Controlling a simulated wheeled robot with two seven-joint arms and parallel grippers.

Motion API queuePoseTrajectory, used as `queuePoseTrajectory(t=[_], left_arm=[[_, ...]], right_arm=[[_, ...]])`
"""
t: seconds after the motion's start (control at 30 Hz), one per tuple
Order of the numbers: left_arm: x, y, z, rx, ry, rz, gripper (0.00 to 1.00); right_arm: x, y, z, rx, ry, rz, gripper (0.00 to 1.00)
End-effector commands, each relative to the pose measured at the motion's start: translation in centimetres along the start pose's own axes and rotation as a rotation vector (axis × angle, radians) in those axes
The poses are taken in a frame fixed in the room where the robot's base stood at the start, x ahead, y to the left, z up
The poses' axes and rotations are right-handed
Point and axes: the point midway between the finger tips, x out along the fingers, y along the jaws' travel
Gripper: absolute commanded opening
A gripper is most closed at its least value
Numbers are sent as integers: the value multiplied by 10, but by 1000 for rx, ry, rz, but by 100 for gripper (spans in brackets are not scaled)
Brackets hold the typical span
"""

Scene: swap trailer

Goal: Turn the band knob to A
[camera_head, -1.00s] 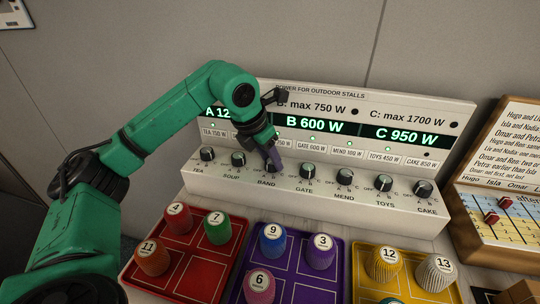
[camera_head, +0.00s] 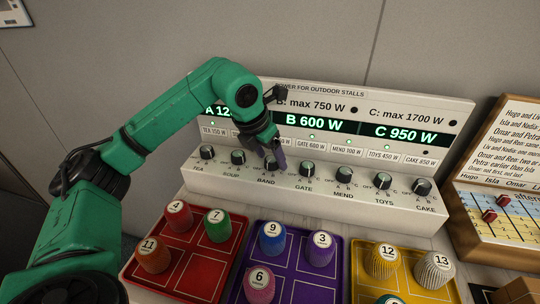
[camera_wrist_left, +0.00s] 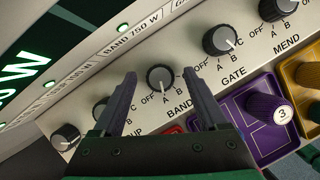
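The band knob (camera_wrist_left: 160,79) is a black dial with a grey face on the sloping white panel (camera_head: 325,196). In the left wrist view it lies between and just beyond my two open fingers, with OFF, A, B and C printed around it. Its pale pointer mark appears to face down toward A or B; I cannot tell which. My left gripper (camera_wrist_left: 160,100) is open and empty, one finger on each side of the knob. In the head view the same gripper (camera_head: 277,162) partly covers the band knob. My right gripper is in neither view.
Neighbouring knobs stand close on both sides: soup (camera_head: 238,157) and gate (camera_head: 306,168). Displays (camera_head: 311,123) rise behind. Red (camera_head: 206,270), purple (camera_head: 299,267) and yellow (camera_head: 361,262) trays with numbered pegs stand in front. A wooden notice board (camera_head: 457,207) is at right.

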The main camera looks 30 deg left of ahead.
Motion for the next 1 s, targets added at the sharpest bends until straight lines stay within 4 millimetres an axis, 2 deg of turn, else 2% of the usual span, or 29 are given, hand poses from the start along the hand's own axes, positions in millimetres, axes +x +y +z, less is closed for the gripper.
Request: queuePoseTrajectory(t=[0.17,0.27,0.6,0.7,0.83,1.0], left_arm=[[-3,0,0,0,0,0,76],[-17,0,1,0,-3,1,76],[-115,0,1,0,-5,0,76],[-135,0,1,1,-3,0,76],[-145,0,0,0,-1,-1,76],[-146,0,0,0,0,0,76]], right_arm=[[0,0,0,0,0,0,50],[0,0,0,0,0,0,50],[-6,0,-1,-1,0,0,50],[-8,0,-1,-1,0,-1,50],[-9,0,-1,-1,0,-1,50],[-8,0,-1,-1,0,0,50]])
